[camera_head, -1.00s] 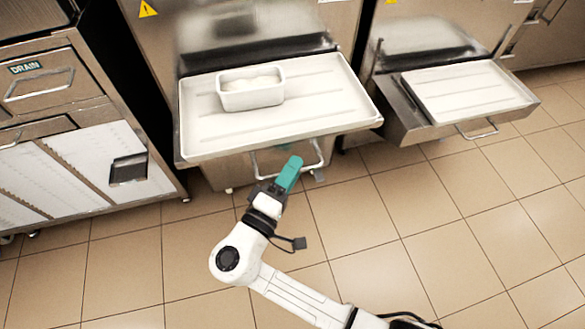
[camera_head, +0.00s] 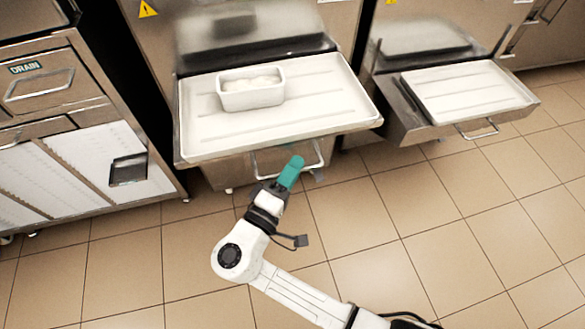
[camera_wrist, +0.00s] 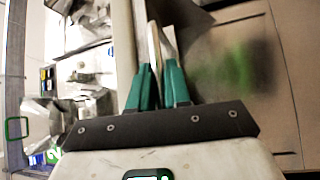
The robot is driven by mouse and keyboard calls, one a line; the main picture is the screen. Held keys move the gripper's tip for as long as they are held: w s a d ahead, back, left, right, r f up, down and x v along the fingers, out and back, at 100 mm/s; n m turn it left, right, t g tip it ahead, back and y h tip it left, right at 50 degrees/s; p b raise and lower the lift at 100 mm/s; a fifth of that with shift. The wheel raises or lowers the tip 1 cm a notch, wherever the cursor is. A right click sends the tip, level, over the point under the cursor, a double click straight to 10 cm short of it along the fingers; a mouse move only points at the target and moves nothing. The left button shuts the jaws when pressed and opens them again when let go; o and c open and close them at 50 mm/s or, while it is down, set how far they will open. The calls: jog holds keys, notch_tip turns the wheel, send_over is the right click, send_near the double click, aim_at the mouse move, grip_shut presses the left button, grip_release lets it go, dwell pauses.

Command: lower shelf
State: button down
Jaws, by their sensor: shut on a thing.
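The shelf (camera_head: 330,105) is a white ribbed tray with a metal rim, sticking out from the front of the middle machine. A white tub (camera_head: 252,94) with pale contents stands on its back left part. A metal loop handle (camera_head: 262,165) hangs below the shelf's front edge. My gripper (camera_head: 296,161), with teal fingers, reaches up to this handle from the front. In the wrist view my gripper (camera_wrist: 159,88) is shut with a thin pale strip between the fingers. The fingertips partly hide the handle, so the exact contact is unclear.
A second machine on the right has a similar white shelf (camera_head: 465,90) with its own handle (camera_head: 478,131). A metal cabinet (camera_head: 75,130) marked DRAIN stands at the left. The tiled floor (camera_head: 430,215) in front and to the right is clear.

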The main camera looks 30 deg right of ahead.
jog(key=shift+f, duration=0.1)
notch_tip(320, 180, down, 12)
jog(key=b, duration=0.9)
jog(key=shift+f+b, duration=0.15)
jog(key=shift+b, duration=0.2)
jog(key=c, duration=1.4)
grip_release()
jog(key=shift+f, duration=0.1)
jog(key=shift+o, duration=1.1)
jog(key=v, duration=1.1)
jog(key=shift+d, duration=0.1)
